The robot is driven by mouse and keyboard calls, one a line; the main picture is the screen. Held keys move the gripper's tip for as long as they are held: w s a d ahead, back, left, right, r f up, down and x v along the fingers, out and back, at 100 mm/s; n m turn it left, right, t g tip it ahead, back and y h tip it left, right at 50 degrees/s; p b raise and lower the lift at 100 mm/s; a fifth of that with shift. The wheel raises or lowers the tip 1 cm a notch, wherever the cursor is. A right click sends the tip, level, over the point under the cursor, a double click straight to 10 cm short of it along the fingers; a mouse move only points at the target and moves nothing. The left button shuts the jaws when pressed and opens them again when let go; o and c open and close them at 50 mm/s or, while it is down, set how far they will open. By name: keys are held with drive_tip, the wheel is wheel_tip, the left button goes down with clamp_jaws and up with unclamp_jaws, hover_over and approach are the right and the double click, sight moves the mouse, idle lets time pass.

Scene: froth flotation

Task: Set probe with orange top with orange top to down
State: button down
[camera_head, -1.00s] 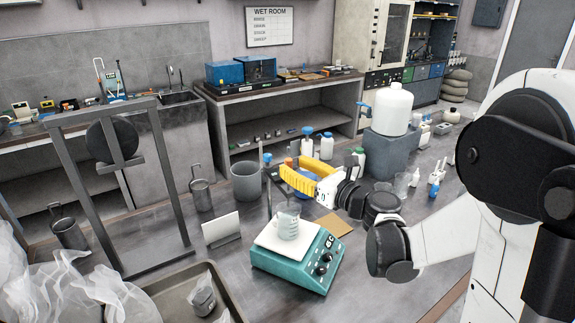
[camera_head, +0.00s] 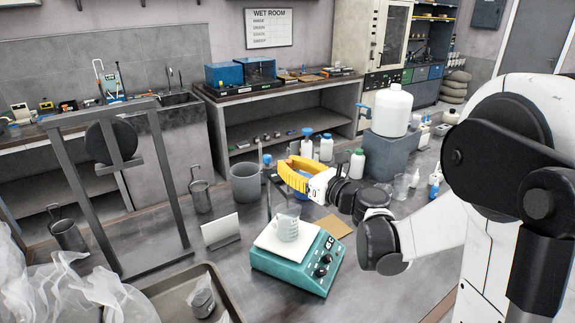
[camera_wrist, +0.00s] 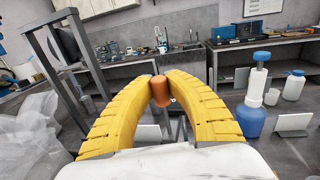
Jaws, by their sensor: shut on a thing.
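My gripper (camera_wrist: 160,85) has two curved yellow fingers, closed at their tips on the orange top of the probe (camera_wrist: 160,92). The orange end faces the wrist camera; the rest of the probe is mostly hidden in that view. In the head view my gripper (camera_head: 283,170) is above the bench, behind and above the teal stirrer plate (camera_head: 290,268). A clear beaker (camera_head: 288,226) stands on the plate's white top. I cannot make out the probe clearly in the head view.
A grey pot (camera_head: 246,183) and a white card (camera_head: 221,230) are to the left. A metal frame (camera_head: 180,205) and a tray (camera_head: 235,300) stand further left and in front.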

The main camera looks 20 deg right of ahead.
sight(288, 191)
wheel_tip(288, 191, down, 6)
drive_tip(key=b, duration=0.5)
drive_tip(key=shift+f, duration=0.15)
drive_tip(key=c, duration=1.3)
unclamp_jaws()
drive_tip(key=shift+s, duration=0.15)
drive_tip(key=shift+d, duration=0.1)
drive_tip(key=v, duration=1.1)
drive_tip(key=shift+s, duration=0.4)
